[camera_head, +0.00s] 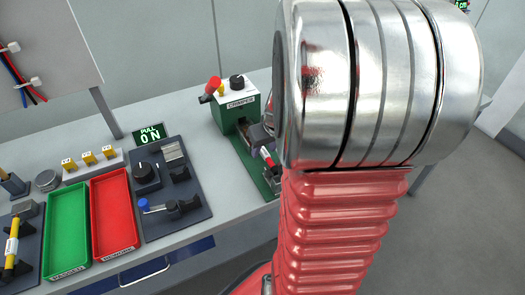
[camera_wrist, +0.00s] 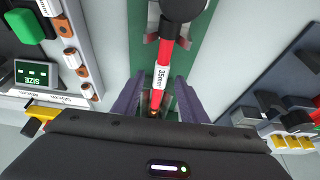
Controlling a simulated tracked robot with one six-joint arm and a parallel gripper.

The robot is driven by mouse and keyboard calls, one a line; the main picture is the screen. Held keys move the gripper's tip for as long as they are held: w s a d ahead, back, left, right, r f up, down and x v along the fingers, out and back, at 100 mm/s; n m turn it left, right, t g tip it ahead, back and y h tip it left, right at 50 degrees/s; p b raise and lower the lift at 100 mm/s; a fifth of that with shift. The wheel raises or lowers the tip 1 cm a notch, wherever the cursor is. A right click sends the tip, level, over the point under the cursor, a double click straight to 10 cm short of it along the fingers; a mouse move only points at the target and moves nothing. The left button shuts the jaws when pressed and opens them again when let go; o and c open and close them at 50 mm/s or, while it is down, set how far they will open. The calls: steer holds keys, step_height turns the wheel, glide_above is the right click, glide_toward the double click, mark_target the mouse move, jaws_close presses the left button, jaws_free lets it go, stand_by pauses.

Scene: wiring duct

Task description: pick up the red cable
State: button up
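The red cable (camera_wrist: 164,50) has a white band marked 35mm. It lies along a green strip in the wrist view, with its upper end at a black round part held by grey jaws. In the head view the cable (camera_head: 267,155) shows only in part beside my arm, at the green crimper (camera_head: 239,107). My gripper (camera_wrist: 159,92) is open. Its two purple-grey fingers stand on either side of the cable's lower part, with a visible gap on each side.
Left of the crimper are a dark control panel (camera_head: 172,187), a red tray (camera_head: 114,214) and a green tray (camera_head: 69,230). A yellow cable (camera_head: 12,245) lies at the far left. In the wrist view, devices flank the green strip (camera_wrist: 215,30) on both sides.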

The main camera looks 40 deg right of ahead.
mark_target(264, 152)
steer(key=shift+c, duration=0.5)
jaws_close()
step_height(264, 152, up, 10)
stand_by(0.6)
steer(key=shift+a, duration=0.1)
stand_by(0.4)
